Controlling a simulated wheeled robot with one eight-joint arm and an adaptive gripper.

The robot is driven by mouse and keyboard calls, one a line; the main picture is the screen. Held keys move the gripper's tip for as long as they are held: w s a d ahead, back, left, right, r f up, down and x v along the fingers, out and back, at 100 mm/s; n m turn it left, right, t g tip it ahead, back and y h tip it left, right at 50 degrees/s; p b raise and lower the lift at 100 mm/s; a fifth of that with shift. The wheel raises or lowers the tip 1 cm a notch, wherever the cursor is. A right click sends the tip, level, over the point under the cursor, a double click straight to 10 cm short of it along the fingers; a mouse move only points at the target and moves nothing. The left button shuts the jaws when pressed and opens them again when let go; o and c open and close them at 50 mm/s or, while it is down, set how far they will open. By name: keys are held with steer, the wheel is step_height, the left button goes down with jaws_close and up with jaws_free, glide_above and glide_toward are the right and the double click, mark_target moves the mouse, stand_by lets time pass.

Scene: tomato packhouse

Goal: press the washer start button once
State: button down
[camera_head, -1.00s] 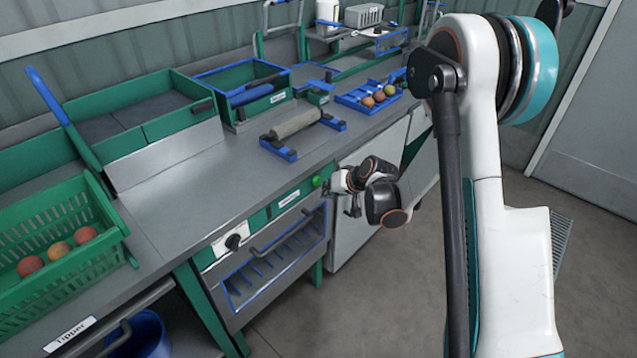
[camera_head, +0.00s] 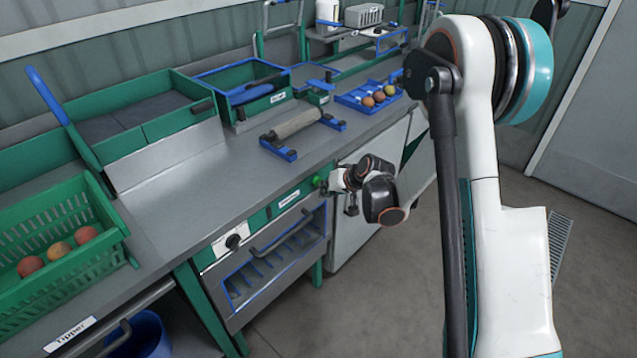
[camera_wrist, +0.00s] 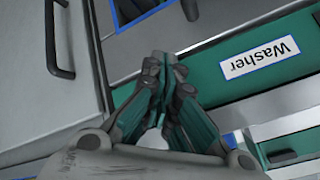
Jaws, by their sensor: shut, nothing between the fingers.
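The washer front carries a green strip with a white Washer label (camera_head: 290,198), which also shows upside down in the wrist view (camera_wrist: 260,57). A round green button (camera_head: 317,181) sits on this strip just right of the label. My gripper (camera_head: 327,182) is at the button's right side in the head view, its tips at or very near it. I cannot tell whether they touch. In the wrist view my gripper (camera_wrist: 164,60) is shut and empty, its fingertips over the green strip beside the label. The button is hidden there behind the fingers.
A black knob (camera_head: 233,241) on a white plate is left of the label. Below is the washer door with a bar handle (camera_head: 282,232). A roller stand (camera_head: 298,124) and a blue tray (camera_head: 352,99) of tomatoes stand on the counter above. Floor right of the washer is clear.

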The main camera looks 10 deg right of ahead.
steer(key=shift+w+a, duration=0.3)
steer(key=shift+w, duration=0.1)
stand_by(0.8)
steer(key=shift+s+d, duration=0.55)
steer(key=shift+s, duration=0.2)
steer(key=shift+s, duration=0.1)
steer(key=s+d, duration=0.1)
steer(key=s, duration=0.1)
steer(key=s+d, duration=0.2)
stand_by(0.6)
stand_by(0.6)
